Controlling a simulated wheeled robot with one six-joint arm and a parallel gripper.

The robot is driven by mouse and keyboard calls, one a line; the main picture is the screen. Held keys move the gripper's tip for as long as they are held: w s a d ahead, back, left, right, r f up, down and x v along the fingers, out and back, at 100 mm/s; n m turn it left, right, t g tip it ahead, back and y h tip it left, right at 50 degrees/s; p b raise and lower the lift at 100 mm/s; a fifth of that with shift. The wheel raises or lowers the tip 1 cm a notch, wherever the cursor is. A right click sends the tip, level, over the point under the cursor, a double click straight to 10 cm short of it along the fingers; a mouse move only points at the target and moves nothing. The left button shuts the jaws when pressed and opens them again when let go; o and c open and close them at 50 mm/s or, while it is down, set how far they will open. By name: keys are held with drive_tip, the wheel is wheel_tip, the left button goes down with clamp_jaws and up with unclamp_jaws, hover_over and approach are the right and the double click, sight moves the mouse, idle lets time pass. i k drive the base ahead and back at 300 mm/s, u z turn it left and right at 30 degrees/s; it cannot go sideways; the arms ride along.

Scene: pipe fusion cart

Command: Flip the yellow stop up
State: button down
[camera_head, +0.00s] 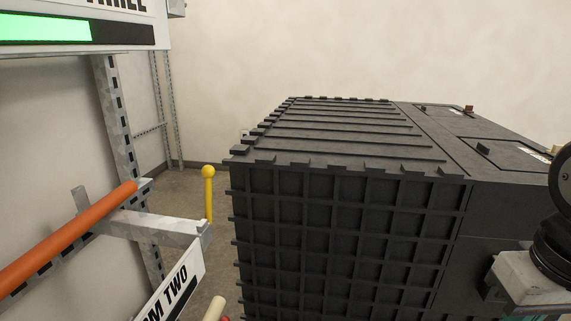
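A yellow stop (208,193), a thin post with a ball on top, stands upright in the picture by the outer end of a grey rack arm (165,226). Its lower end meets the arm's edge in the picture, so I cannot tell how it is attached. My gripper does not show. Dark rounded parts at the right edge look like my arm, with no fingers visible.
A large black ribbed case (345,240) fills the middle and right. An orange pipe (70,232) lies on the rack at left. A white sign (172,291) hangs at the arm's end. A pale rod end (214,308) shows below. Bare floor lies behind the stop.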

sight(208, 172)
drive_tip(key=z, duration=0.1)
drive_tip(key=k, duration=0.45)
drive_tip(key=u, duration=0.95)
drive_tip(key=i, duration=0.45)
drive_tip(key=u, duration=0.05)
